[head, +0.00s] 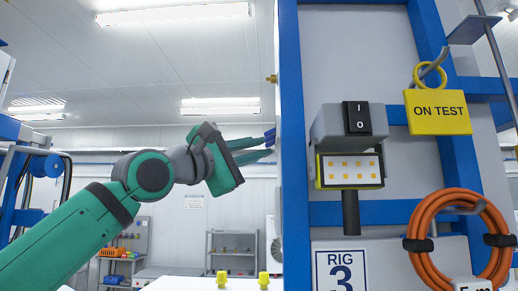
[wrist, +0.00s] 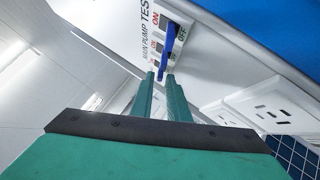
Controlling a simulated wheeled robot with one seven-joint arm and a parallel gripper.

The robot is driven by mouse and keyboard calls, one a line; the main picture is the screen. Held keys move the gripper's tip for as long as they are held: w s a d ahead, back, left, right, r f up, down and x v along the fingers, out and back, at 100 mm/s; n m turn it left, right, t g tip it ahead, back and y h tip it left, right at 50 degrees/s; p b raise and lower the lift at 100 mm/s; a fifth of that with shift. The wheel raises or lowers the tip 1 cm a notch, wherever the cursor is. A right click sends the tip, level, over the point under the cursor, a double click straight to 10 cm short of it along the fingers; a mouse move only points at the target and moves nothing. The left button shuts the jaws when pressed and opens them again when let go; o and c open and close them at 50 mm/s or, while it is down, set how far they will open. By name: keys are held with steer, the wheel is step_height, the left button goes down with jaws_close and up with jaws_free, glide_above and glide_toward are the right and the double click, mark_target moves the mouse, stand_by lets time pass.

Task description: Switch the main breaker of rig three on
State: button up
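A sign reading RIG 3 (head: 340,272) is on the rig at right in the head view. In the wrist view a white panel (wrist: 146,58) lettered MAIN PUMP TEST carries ON and OFF marks and a blue lever (wrist: 170,42). The lever's tip also shows in the head view (head: 270,137), beside the rig's left edge. My gripper (wrist: 160,77) is open, its two green fingers apart with the lever's end between or just beyond their tips. Contact is unclear. The lever's exact setting is hard to tell. My gripper also shows in the head view (head: 268,148).
The rig's blue frame post (head: 291,150) stands close to my gripper's right. The rig also bears a rocker switch (head: 357,118), a lamp (head: 350,170), a yellow ON TEST tag (head: 437,112) and a coiled orange hose (head: 424,238). White sockets (wrist: 265,105) are right in the wrist view.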

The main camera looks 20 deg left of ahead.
steer(key=shift+w+d+r, duration=0.15)
steer(key=shift+w, duration=0.15)
steer(key=shift+c, duration=0.6)
jaws_close()
steer(key=shift+r, duration=0.1)
